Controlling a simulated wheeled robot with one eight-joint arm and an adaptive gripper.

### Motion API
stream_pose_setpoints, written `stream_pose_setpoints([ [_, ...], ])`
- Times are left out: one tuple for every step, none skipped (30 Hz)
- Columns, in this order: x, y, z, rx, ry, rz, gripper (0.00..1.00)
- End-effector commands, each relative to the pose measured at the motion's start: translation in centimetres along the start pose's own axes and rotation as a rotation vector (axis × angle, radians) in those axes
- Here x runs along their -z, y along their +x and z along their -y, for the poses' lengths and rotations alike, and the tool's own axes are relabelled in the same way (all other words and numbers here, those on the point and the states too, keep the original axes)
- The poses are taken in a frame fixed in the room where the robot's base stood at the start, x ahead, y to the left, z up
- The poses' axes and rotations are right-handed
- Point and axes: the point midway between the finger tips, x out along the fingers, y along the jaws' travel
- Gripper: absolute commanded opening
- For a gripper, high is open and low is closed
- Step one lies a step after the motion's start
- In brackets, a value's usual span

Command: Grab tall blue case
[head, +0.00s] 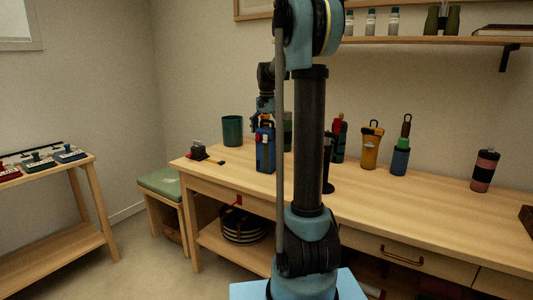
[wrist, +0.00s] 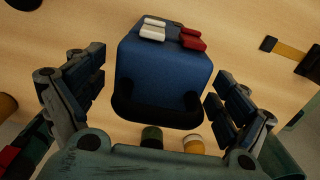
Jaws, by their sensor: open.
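The tall blue case (head: 265,155) stands upright on the wooden table, left of my arm in the head view. It has a red part on its upper left side. My gripper (head: 263,120) is right at its top, pointing down. In the wrist view the blue case (wrist: 165,70) shows large between the two fingers of my gripper (wrist: 157,85), with white and red clips at its far edge and a dark band nearer. The fingers are open, with a gap visible on both sides. Contact cannot be seen.
A green cup (head: 232,130) and a small dark object (head: 198,151) stand left of the case on the table (head: 430,212). A pink bottle (head: 484,170) stands far right.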

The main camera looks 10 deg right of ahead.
Motion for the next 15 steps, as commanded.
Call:
stream_pose_setpoints([
  [0.0, 0.6, 0.0, 0.000, 0.000, 0.000, 0.93],
  [0.0, 0.9, 0.0, 0.000, 0.000, 0.000, 0.93],
  [0.0, 1.3, 0.0, 0.000, 0.000, 0.000, 0.93],
  [0.0, 1.4, 0.0, 0.000, 0.000, 0.000, 0.93],
  [0.0, 1.6, 0.0, 0.000, 0.000, 0.000, 0.93],
  [0.0, 1.7, 0.0, 0.000, 0.000, 0.000, 0.93],
  [0.0, 1.7, 0.0, 0.000, 0.000, 0.000, 0.93],
  [0.0, 1.8, 0.0, 0.000, 0.000, 0.000, 0.93],
  [0.0, 1.8, 0.0, 0.000, 0.000, 0.000, 0.93],
  [0.0, 1.8, 0.0, 0.000, 0.000, 0.000, 0.93],
  [0.1, 1.8, 0.0, 0.000, 0.000, 0.000, 0.93],
  [0.1, 1.8, 0.0, 0.000, 0.000, 0.000, 0.93],
  [0.1, 1.8, 0.0, 0.000, 0.000, 0.000, 0.91],
  [0.1, 1.8, 0.0, 0.000, 0.000, 0.000, 0.84],
  [0.1, 1.8, 0.0, 0.000, 0.000, 0.000, 0.75],
])
